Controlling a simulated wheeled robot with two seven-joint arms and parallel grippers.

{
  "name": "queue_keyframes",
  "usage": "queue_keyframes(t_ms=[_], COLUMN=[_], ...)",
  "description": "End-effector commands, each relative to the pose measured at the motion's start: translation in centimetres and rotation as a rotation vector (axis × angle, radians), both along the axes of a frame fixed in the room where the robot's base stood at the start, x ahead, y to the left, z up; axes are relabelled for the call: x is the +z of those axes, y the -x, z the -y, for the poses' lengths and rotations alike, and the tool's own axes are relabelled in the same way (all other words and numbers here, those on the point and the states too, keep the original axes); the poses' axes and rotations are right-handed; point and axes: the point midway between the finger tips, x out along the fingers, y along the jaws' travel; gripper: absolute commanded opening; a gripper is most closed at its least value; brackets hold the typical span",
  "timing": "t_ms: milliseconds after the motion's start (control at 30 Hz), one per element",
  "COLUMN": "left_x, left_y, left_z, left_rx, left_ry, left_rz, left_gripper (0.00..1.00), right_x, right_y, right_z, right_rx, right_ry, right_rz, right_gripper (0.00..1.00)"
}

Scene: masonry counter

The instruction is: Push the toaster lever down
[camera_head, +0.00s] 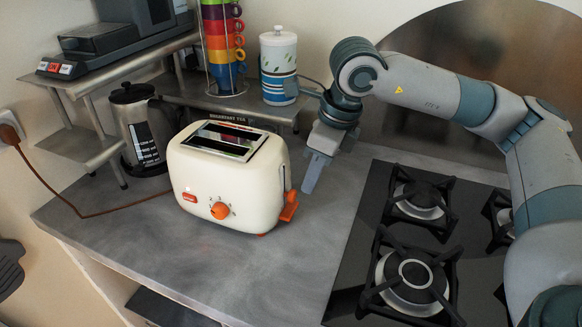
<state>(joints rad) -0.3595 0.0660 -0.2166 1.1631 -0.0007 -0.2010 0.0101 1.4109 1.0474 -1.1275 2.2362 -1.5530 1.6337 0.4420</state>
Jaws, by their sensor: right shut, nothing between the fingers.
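The cream toaster (225,185) stands on the grey counter, its two top slots facing up. Its orange lever (289,208) sticks out low on the right side. An orange dial (220,210) and a small orange button (189,197) are on its front. My right gripper (309,187) is shut and empty, pointing down just right of the toaster. Its fingertips are slightly above and to the right of the lever, with a small gap visible between them. My left gripper is not in view.
A gas hob (360,240) lies to the right, under my right arm. A black French press (141,130) stands left of the toaster. Behind are a shelf with a canister (278,75) and a rack of coloured cups (222,45). The counter in front is clear.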

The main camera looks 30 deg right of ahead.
Motion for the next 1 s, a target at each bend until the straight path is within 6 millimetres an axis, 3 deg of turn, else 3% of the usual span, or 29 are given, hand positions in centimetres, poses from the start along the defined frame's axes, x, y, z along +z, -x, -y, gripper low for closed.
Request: queue_keyframes(t_ms=[367, 1000], left_x=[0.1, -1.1], left_y=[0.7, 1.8], left_z=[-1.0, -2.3], left_rx=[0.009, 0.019], left_ry=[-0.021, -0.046], left_rz=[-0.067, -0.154], left_gripper=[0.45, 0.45], right_x=[0.2, 12.7], right_y=[0.0, 2.3], right_z=[0.0, 2.1], right_rx=[0.0, 0.0], right_ry=[-0.001, -0.001], right_rz=[0.002, 0.004], right_gripper=[0.0, 0.0])
